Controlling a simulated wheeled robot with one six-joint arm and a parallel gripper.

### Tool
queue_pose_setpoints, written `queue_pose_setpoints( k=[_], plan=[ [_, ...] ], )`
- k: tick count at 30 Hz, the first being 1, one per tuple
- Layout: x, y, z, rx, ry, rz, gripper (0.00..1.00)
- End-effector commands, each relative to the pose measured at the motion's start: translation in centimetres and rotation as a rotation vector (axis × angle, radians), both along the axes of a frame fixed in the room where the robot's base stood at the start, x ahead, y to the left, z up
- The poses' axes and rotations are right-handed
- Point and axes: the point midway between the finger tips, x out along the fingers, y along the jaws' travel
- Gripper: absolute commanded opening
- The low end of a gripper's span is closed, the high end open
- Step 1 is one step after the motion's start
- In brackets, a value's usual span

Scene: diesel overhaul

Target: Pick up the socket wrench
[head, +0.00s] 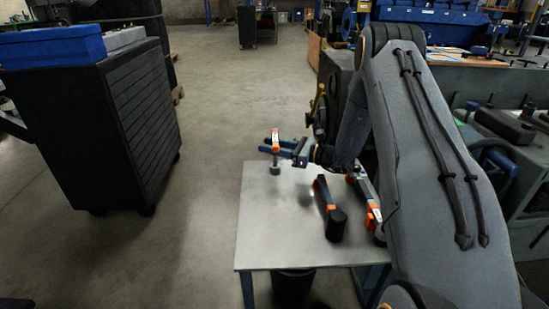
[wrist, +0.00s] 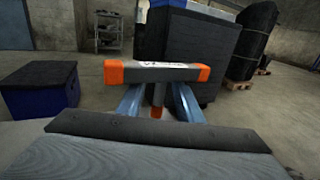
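An upright tool with an orange-and-grey top, seemingly the socket wrench (head: 275,143), stands near the table's far left corner, its grey foot low at the tabletop. In the wrist view its crossbar, the socket wrench handle (wrist: 160,72), lies across the picture with orange ends, and a grey shaft drops below it. My gripper (head: 277,147) reaches it from the right. In the wrist view the blue fingers of my gripper (wrist: 158,103) are spread either side of the shaft, with gaps showing. The fingertips are partly hidden behind the crossbar.
The grey table (head: 270,235) also holds a black-and-orange tool (head: 329,208) and another orange-marked tool (head: 369,205), partly hidden by my arm. A dark cabinet (head: 125,120) with a blue case (head: 50,46) stands left. Open floor lies between cabinet and table.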

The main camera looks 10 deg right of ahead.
Motion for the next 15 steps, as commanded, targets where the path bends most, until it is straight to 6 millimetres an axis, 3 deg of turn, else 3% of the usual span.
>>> queue_pose_setpoints(
  k=[4,11,15],
  plan=[
    [1.0,1.7,0.0,0.0,0.0,0.002,0.33],
    [1.2,1.8,0.0,0.0,0.0,0.0,0.33],
    [1.2,1.8,0.0,0.0,0.0,0.0,0.12]
  ],
)
